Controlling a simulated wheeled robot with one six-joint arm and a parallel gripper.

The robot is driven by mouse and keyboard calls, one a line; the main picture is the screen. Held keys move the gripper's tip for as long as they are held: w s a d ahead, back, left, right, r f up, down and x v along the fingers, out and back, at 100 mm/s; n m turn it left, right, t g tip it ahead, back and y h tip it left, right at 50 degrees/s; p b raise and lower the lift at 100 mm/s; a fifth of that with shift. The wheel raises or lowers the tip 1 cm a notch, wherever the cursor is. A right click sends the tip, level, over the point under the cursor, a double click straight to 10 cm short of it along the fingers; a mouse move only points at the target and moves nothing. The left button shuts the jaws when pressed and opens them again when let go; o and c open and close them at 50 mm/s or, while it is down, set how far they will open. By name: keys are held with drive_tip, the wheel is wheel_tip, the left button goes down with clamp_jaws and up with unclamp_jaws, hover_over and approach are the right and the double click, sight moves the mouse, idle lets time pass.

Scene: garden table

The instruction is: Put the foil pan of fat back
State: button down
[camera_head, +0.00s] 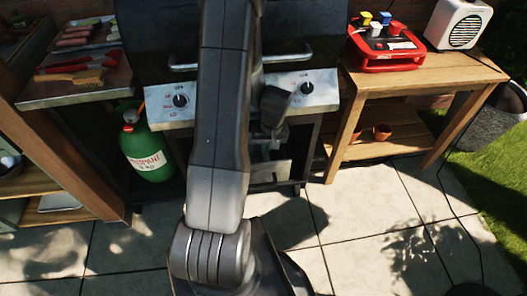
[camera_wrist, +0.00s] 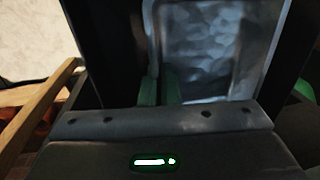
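The foil pan (camera_wrist: 215,50) is a shiny, crinkled silver tray that fills the upper middle of the wrist view. Its floor shows, with no fat that I can make out. My gripper (camera_wrist: 160,88) has its two green fingers close together at the pan's near left edge, with the pan's rim between them. In the head view my gripper (camera_head: 262,150) is low in front of the grill, below the control panel, and partly hidden by my arm. A pale grey part of the pan (camera_head: 270,170) shows there in the dark opening under the grill.
The grill's panel (camera_head: 325,90) with knobs stands above the opening. A green gas bottle (camera_head: 147,150) is at left. A wooden bench (camera_head: 430,75) at right carries a red caddy (camera_head: 384,50) and a white speaker (camera_head: 458,24). The paving (camera_head: 370,220) in front is clear.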

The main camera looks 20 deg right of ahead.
drive_tip(key=shift+r, duration=0.1)
drive_tip(key=shift+f, duration=0.25)
drive_tip(key=c, duration=1.7)
unclamp_jaws()
drive_tip(key=shift+r, duration=0.1)
drive_tip(key=r, duration=0.4)
drive_tip(key=d+r, duration=0.1)
drive_tip(key=r, duration=0.3)
drive_tip(key=r+p, duration=0.1)
drive_tip(key=r, duration=0.3)
drive_tip(key=shift+s+d+r, duration=0.1)
drive_tip(key=shift+s+d, duration=0.15)
drive_tip(key=shift+d, duration=0.1)
